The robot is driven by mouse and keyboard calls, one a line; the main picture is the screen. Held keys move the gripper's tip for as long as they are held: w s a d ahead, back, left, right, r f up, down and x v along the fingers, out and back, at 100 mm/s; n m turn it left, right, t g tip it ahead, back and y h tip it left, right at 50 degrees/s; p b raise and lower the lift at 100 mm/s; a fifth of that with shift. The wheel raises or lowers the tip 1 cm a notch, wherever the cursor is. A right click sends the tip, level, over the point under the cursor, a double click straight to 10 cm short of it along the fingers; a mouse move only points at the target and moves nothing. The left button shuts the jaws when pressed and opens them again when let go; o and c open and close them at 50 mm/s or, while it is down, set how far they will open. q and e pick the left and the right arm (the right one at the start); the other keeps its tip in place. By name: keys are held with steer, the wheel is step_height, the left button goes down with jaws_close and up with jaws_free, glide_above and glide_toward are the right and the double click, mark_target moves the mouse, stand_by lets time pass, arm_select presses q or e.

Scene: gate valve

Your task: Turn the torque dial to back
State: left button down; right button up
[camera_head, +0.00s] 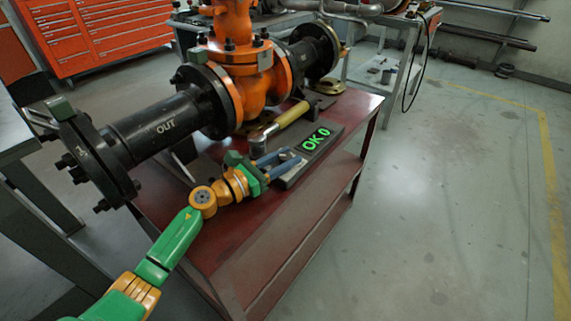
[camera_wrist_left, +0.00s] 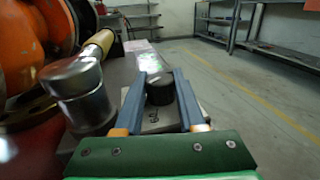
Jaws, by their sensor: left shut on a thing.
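The torque dial (camera_wrist_left: 160,90) is a dark round knob on a grey plate, standing between the two blue fingers of my left gripper (camera_wrist_left: 162,78) in the left wrist view. My left gripper (camera_head: 290,162) is shut on the dial, low over the right side of the red bench. In the head view the dial is small and partly hidden by the fingers. The direction its pointer faces cannot be told. My right gripper is not in view.
The floor to the right is clear.

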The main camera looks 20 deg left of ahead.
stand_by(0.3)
arm_select(q)
steer(key=c, duration=0.5)
jaws_free()
